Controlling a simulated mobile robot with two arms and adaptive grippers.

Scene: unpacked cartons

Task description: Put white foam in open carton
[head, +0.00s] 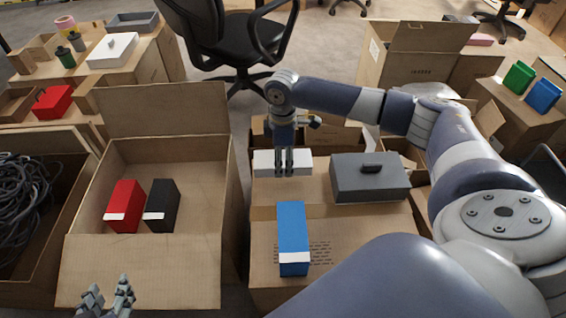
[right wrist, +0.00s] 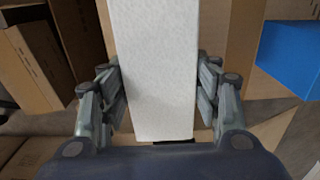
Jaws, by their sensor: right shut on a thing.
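The white foam (head: 264,162) is a pale block at the back of the closed carton (head: 262,235), right of the open carton. My right gripper (head: 285,168) comes down over it, shut on it. In the right wrist view the white foam (right wrist: 152,70) runs between the two fingers of my right gripper (right wrist: 160,95). The open carton (head: 140,262) stands at left centre with its flaps spread; a red box (head: 123,200) and a black box (head: 161,203) are inside. My left gripper (head: 108,297) is open and empty at the bottom left, by the carton's front flap.
A blue box (head: 291,232) and a grey case (head: 370,180) share the closed carton's top. A carton of black cables (head: 35,205) is at the left edge. An office chair (head: 225,40) stands behind. The open carton has free floor around its two boxes.

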